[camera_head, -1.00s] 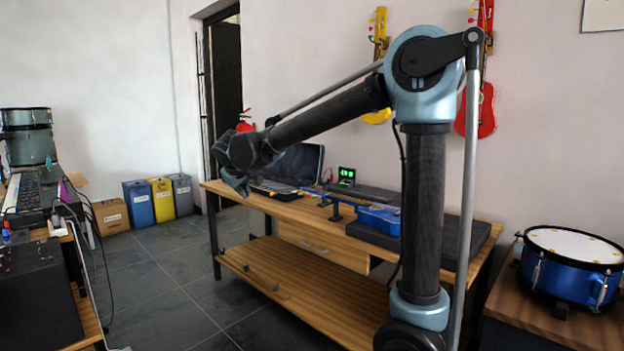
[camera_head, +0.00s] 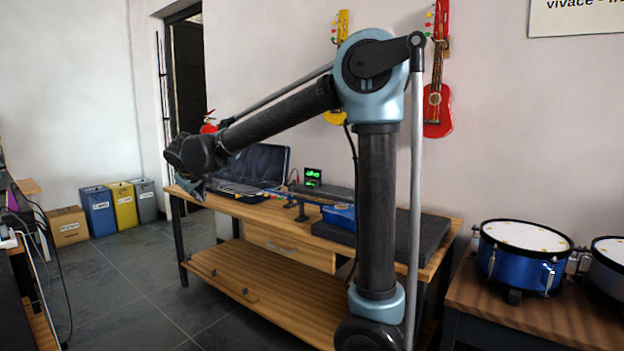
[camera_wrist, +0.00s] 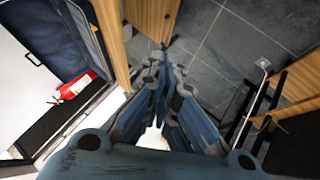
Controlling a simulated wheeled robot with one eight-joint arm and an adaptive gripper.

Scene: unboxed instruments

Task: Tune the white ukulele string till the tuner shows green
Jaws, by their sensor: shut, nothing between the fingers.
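A blue instrument body (camera_head: 340,215), seemingly a ukulele, lies on the workbench and is partly hidden behind my arm. Its neck seems to run left over a small dark stand (camera_head: 301,209). A small dark device with green lit displays (camera_head: 312,177), seemingly the tuner, stands at the back of the bench. The white string is too small to make out. My gripper (camera_head: 195,190) is shut and empty by the bench's left end, apart from the instrument. In the wrist view my gripper (camera_wrist: 166,75) points down towards grey floor tiles.
The wooden workbench (camera_head: 255,212) carries an open dark case (camera_head: 262,166) at left and a dark flat case (camera_head: 432,240) at right. Blue drum (camera_head: 520,268) stands on a side table. Bins (camera_head: 98,211) stand by the wall. A fire extinguisher (camera_wrist: 75,88) shows in the wrist view.

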